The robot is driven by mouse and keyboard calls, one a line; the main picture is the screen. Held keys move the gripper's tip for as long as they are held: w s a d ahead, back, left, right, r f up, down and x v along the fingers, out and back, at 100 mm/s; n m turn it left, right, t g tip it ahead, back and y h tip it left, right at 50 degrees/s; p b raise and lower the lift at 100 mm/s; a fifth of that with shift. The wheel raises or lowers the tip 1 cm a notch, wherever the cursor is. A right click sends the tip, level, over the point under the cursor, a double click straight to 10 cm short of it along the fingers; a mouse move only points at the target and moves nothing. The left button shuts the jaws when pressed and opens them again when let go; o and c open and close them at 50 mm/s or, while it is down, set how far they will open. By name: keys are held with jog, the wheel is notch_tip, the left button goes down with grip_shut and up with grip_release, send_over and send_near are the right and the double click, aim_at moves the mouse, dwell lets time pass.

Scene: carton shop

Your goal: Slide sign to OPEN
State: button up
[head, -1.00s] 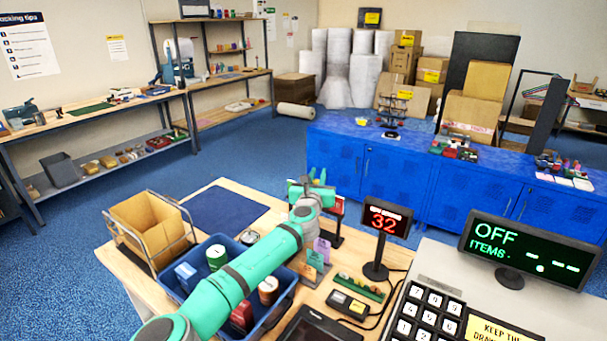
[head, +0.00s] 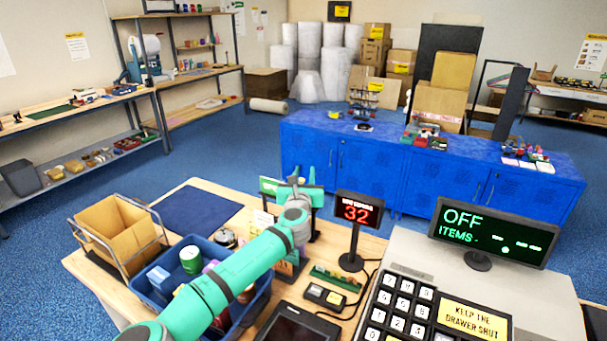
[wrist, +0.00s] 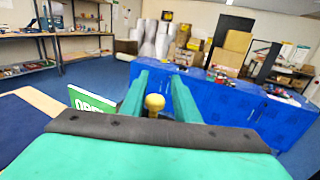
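The sign stands at the back edge of the wooden counter, largely behind my gripper. Its green panel with white letters (head: 268,187) shows left of my gripper in the head view. In the wrist view the green panel (wrist: 90,101) reads "OPE" before a finger cuts it off. A round yellowish knob (wrist: 155,102) shows between the fingers, nearer the left one, with a gap on its right. My gripper (wrist: 162,78) is open around the knob. In the head view my gripper (head: 303,176) is at the sign. The rest of the sign is hidden.
A red "32" display (head: 357,212) stands close right of my gripper. A blue crate (head: 165,295) with goods lies beneath my arm, beside a wire rack with a carton (head: 118,232). The register display (head: 490,232) is farther right. A blue cabinet (head: 400,170) stands behind.

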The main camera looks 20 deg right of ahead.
jog(key=shift+a, duration=0.1)
jog(key=v, duration=1)
jog(key=shift+s+a, duration=0.1)
jog(key=shift+s, duration=0.25)
